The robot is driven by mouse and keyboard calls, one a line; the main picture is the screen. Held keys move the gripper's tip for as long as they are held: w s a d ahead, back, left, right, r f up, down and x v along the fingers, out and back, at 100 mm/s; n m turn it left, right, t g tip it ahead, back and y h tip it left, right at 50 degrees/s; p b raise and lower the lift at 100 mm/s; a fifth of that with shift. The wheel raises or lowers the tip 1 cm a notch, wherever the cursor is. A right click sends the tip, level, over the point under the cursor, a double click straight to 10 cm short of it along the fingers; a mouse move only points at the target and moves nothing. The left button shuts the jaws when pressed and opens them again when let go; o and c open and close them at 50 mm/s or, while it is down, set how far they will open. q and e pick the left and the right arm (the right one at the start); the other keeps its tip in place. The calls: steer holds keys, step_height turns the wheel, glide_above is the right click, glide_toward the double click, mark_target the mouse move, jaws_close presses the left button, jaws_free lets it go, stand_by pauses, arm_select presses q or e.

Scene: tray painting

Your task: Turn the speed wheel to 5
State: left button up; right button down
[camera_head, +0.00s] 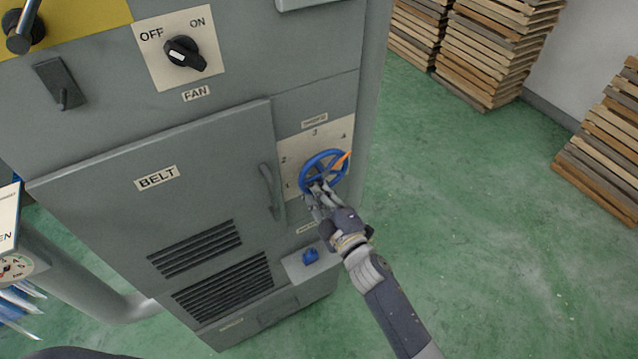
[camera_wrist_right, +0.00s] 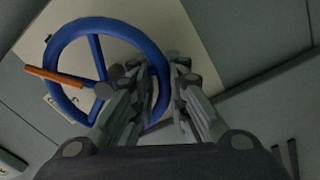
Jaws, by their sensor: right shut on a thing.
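The blue speed wheel (camera_head: 309,164) is mounted on a pale number plate (camera_head: 290,151) on the grey cabinet's front. Digits 2, 3 and 4 can be read on the plate, and a partly covered 1 is at lower left. An orange pointer (camera_head: 346,158) on the wheel points up and right, a little past the 4. My right gripper (camera_head: 318,190) is shut on the wheel's lower rim. The right wrist view shows the wheel (camera_wrist_right: 55,48), its orange pointer (camera_wrist_right: 52,76), and the rim running between my fingers (camera_wrist_right: 160,92). My left gripper is not in view.
A door labelled BELT (camera_head: 157,178) with a handle (camera_head: 268,190) is left of the wheel. A small blue knob (camera_head: 310,256) is below it. A FAN switch (camera_head: 185,53) is above. Wood stacks (camera_head: 490,50) stand behind; the green floor at right is clear.

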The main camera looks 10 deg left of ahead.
mark_target(302, 182)
steer(key=m, duration=0.1)
steer(key=m+p, duration=0.1)
steer(key=a+m, duration=0.1)
steer(key=shift+s+r, duration=0.25)
steer(key=shift+s, duration=0.15)
steer(key=m+p, duration=0.1)
steer(key=r+m, duration=0.1)
steer(key=m+p, duration=0.1)
steer(key=shift+s+a+r+m+p, duration=0.15)
steer(key=shift+s+a+m+p, duration=0.15)
steer(key=shift+s+a+m, duration=0.1)
steer(key=m+p, duration=0.1)
steer(key=r+m+p, duration=0.1)
steer(key=m, duration=0.1)
steer(key=shift+s+a+r+h, duration=0.1)
steer(key=shift+a+r+h, duration=0.1)
steer(key=shift+h, duration=0.1)
steer(key=shift+r+m+p, duration=0.3)
steer(key=shift+m+p, duration=0.15)
steer(key=shift+m, duration=0.5)
steer(key=shift+r+m+p, duration=0.3)
steer(key=shift+m+p, duration=0.1)
steer(key=shift+m, duration=0.55)
steer(key=c, duration=1.7)
jaws_free()
steer(key=shift+o, duration=0.6)
steer(key=shift+r, duration=0.25)
